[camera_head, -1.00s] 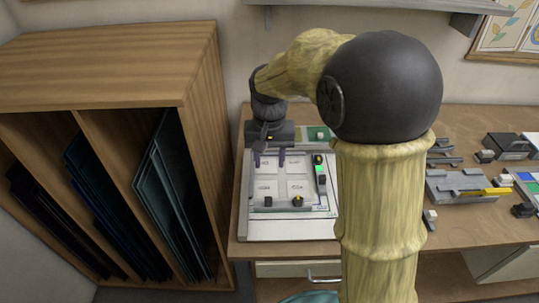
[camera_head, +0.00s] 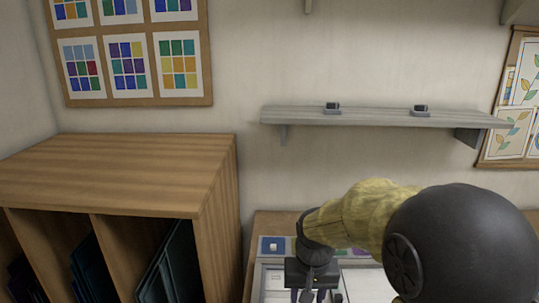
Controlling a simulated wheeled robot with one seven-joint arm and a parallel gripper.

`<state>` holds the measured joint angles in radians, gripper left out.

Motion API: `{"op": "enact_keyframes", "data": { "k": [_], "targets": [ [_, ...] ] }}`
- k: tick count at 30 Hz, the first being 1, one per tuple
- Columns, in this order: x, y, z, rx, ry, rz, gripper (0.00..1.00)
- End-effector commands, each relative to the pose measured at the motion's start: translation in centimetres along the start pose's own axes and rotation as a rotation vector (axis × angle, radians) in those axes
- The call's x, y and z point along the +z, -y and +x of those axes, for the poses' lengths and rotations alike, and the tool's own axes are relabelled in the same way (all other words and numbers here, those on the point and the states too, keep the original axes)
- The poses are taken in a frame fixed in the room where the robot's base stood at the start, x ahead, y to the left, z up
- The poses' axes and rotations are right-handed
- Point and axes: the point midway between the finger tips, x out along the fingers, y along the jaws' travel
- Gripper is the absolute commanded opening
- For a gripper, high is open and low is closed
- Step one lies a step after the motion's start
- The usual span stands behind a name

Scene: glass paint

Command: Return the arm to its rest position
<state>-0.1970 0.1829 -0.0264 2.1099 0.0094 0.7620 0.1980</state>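My arm shows in the lower right of the head view, with a yellow sleeve and a big dark round joint. My gripper (camera_head: 308,295) points down over the white board (camera_head: 357,284) on the wooden table (camera_head: 273,222). Its fingers are cut off by the bottom edge of the picture, so I cannot see whether they are open or hold anything. The arm hides much of the table behind and to its right.
A wooden rack (camera_head: 130,172) with upright dark glass sheets stands at the left. A grey wall shelf (camera_head: 375,117) with two small dark items hangs above the table. Pinned colour charts (camera_head: 130,50) are on the wall. The space between shelf and arm is clear.

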Motion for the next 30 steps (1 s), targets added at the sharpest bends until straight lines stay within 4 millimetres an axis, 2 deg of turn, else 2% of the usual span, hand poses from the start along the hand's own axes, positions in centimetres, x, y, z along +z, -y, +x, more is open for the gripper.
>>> {"op": "enact_keyframes", "data": {
  "k": [1,6,9,12,30],
  "targets": [
    [1.4,-1.4,0.5,0.0,-0.017,0.003,0.42],
    [5.7,-5.0,2.3,0.003,-0.09,-0.016,0.42],
    [7.8,-6.3,3.0,0.009,-0.122,-0.025,0.42],
    [9.0,-6.9,3.4,0.013,-0.142,-0.032,0.42],
    [9.2,-7.0,3.5,0.014,-0.147,-0.035,0.42]
  ]
}}
